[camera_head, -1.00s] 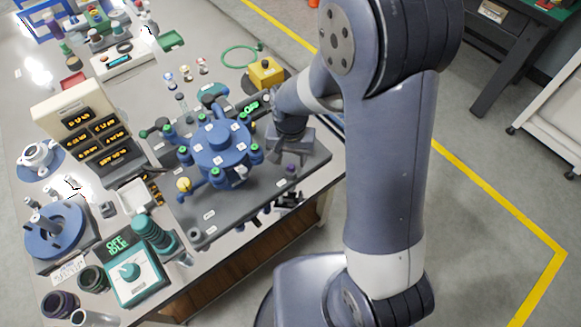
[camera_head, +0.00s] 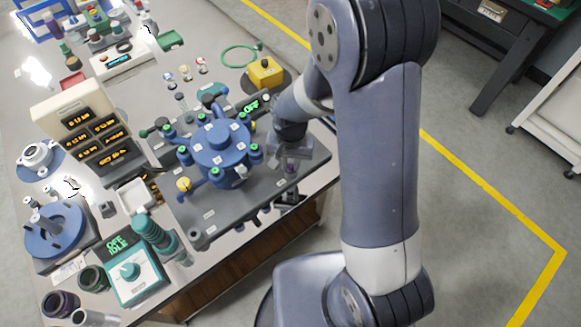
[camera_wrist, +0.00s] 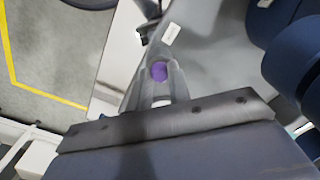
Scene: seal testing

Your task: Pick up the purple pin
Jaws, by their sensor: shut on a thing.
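The purple pin (camera_wrist: 159,71) sits between the fingertips of my gripper (camera_wrist: 160,80) in the wrist view, its round purple end facing the camera. In the head view a small purple spot of the pin (camera_head: 290,169) shows at my gripper (camera_head: 290,172), over the right front part of the dark board. My gripper is shut on the pin. The fingers hide the pin's lower part, so I cannot tell whether it is still seated in a holder.
A blue round manifold (camera_head: 220,148) with green-capped ports stands close to the left of my gripper on the dark board (camera_head: 235,205). A yellow block (camera_head: 265,72) stands behind. The table's right edge is close, with open floor beyond.

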